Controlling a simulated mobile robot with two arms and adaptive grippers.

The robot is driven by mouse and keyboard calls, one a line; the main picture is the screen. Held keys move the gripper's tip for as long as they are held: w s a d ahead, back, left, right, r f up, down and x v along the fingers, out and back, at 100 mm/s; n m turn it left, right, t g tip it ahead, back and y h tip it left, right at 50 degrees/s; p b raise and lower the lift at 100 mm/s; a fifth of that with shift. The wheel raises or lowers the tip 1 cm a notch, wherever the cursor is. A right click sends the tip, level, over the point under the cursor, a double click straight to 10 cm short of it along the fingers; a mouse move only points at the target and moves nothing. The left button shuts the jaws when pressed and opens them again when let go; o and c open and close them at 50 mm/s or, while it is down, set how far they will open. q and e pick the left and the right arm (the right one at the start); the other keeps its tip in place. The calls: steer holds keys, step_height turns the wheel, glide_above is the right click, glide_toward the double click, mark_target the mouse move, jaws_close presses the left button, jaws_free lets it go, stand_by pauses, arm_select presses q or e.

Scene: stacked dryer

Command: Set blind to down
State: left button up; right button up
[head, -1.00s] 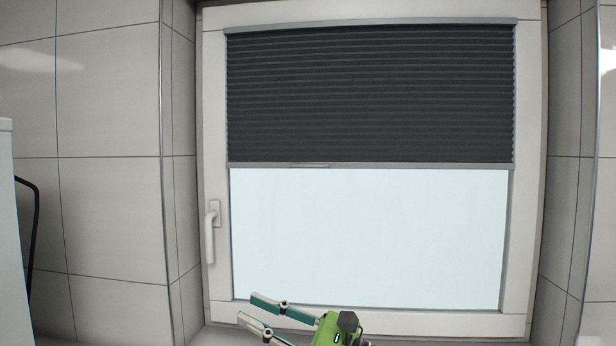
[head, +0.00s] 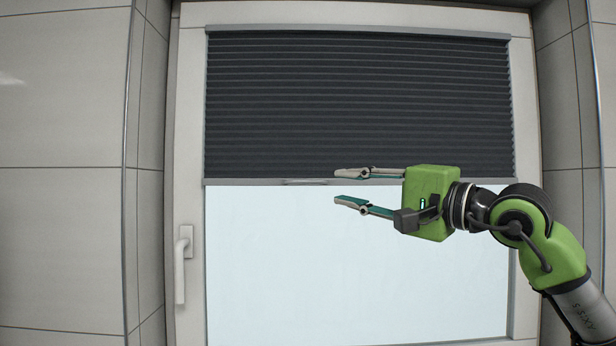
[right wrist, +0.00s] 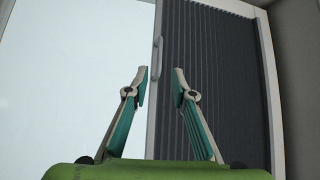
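The dark pleated blind (head: 350,105) covers the upper half of the window in the head view. Its grey bottom rail (head: 250,182) runs across the middle, with a small handle (head: 305,182) left of centre. My right gripper (head: 336,187) is open and empty, in front of the window to the right of the handle, its fingers pointing left. In the right wrist view the open fingers (right wrist: 161,72) show with the blind (right wrist: 217,80) on the right and the rail handle (right wrist: 157,58) just beyond the fingertips. I see no contact. My left gripper is not in view.
The bright window pane (head: 280,260) is bare below the rail. A white window handle (head: 182,265) sits on the left of the frame. Tiled walls (head: 60,200) stand on both sides of the window recess.

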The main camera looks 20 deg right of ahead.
mark_target(311, 183)
steer(key=p+x, duration=0.4)
steer(key=x, duration=0.5)
steer(key=shift+s+a, duration=0.1)
steer(key=shift+w+a, duration=0.3)
steer(key=shift+w, duration=0.3)
steer(key=shift+c, duration=0.3)
jaws_close()
